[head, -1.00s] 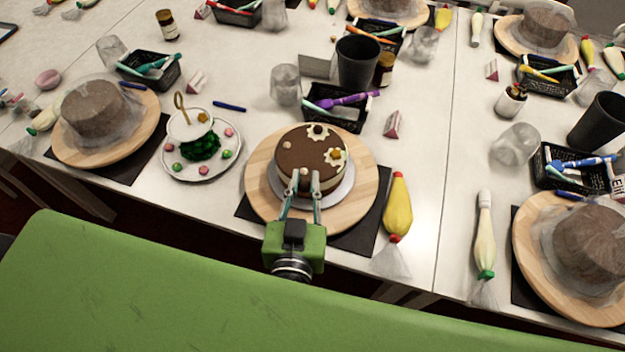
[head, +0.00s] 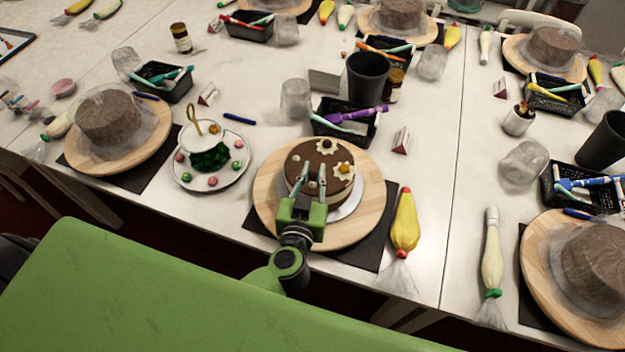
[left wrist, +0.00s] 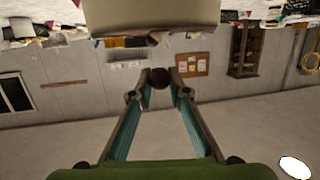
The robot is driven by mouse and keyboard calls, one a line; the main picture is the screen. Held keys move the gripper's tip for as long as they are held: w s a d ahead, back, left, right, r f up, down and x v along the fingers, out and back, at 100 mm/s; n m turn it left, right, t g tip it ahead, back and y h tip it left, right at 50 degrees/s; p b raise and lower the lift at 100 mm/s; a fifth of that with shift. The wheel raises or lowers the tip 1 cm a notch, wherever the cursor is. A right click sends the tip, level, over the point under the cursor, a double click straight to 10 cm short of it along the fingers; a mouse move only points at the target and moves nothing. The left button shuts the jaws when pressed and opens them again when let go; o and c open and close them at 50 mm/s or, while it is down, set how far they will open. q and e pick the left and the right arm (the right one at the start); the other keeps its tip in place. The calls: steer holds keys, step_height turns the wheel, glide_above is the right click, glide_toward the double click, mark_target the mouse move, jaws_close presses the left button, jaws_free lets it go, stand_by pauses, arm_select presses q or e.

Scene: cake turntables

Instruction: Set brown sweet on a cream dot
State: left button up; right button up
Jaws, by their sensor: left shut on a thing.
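My left gripper (head: 314,172) reaches over the near part of a round brown cake (head: 306,154). Its fingers are shut on a small round brown sweet, which shows between the fingertips in the left wrist view (left wrist: 160,77). In the head view the sweet is hard to tell from the cake top. A cream dot (head: 296,157) shows on the cake's left side. Two cream flower shapes at the back and right carry a brown sweet (head: 326,143) and an orange sweet (head: 345,168). The fingers hide part of the near cake top. My right gripper is not in view.
The cake stands on a wooden turntable (head: 355,222). A tiered stand (head: 238,180) with coloured sweets is at its left. A yellow piping bag (head: 405,222) lies at its right. Behind are a black basket (head: 362,134) of pens and a dark cup (head: 368,76).

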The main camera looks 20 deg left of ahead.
mark_target(313, 185)
arm_select(q)
steer(key=f, duration=0.1)
steer(key=f+b, duration=0.1)
steer(key=f, duration=0.2)
steer(key=shift+w+a+f, duration=0.1)
steer(key=shift+w+a, duration=0.15)
steer(key=shift+w, duration=0.1)
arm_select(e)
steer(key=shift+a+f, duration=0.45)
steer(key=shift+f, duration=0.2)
arm_select(q)
steer(key=o, duration=0.7)
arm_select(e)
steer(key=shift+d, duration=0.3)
arm_select(q)
steer(key=b+v, duration=0.1)
steer(key=v, duration=1.1)
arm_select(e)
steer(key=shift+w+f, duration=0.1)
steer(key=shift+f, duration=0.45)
